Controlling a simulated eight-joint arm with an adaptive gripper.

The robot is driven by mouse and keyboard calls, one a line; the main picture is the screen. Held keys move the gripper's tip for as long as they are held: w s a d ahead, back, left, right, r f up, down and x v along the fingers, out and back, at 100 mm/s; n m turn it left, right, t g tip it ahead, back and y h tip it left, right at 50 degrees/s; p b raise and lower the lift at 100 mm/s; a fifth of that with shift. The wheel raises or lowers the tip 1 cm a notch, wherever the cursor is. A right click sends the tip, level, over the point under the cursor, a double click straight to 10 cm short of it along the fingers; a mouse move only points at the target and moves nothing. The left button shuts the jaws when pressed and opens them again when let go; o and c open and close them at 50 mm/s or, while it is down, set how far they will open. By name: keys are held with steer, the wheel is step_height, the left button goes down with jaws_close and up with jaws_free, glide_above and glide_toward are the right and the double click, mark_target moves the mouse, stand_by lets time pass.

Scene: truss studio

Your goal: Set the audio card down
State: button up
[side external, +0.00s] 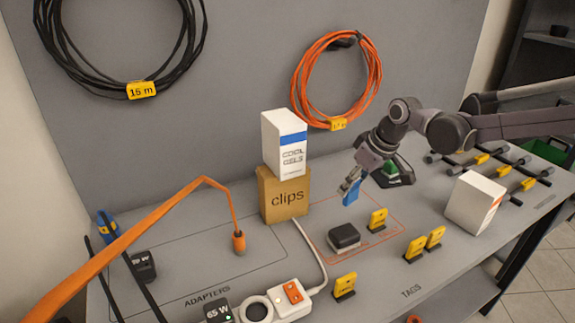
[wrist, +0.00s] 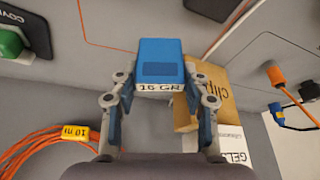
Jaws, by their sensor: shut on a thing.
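The audio card (side external: 351,195) is a small blue card hanging below my gripper (side external: 347,185) in the side external view. In the wrist view the blue card (wrist: 160,62) sits between the two fingers of my gripper (wrist: 160,88), with a white label reading about "16 GB" on its near edge. The fingers are shut on its sides. The card is held above the table, over or near the back part of an orange outlined area (side external: 393,227). Its exact height is hard to tell.
A dark grey block (side external: 344,236) and a yellow tag (side external: 377,219) stand by the outline. A brown clips box (side external: 284,197) with a white box (side external: 285,145) on it stands left. A white carton (side external: 474,202) stands right. A power strip (side external: 290,296) lies in front.

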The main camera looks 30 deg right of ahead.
steer(key=a+r+n+g+y, duration=0.1)
steer(key=a+n, duration=0.2)
steer(key=a, duration=1)
steer(key=s+a+r+n+g+y, duration=0.15)
steer(key=a+n, duration=0.25)
steer(key=a, duration=1)
steer(key=a+r+n, duration=0.2)
steer(key=a+n, duration=0.1)
steer(key=a, duration=1)
steer(key=shift+s+a+f, duration=0.65)
steer(key=shift+a+f, duration=1.2)
steer(key=shift+s+a+f, duration=0.65)
steer(key=shift+a+f, duration=1.2)
steer(key=shift+f, duration=0.05)
steer(key=shift+s+a+f, duration=0.65)
steer(key=shift+a+f, duration=1.2)
steer(key=shift+f, duration=0.1)
steer(key=o, duration=1)
steer(key=shift+o, duration=0.2)
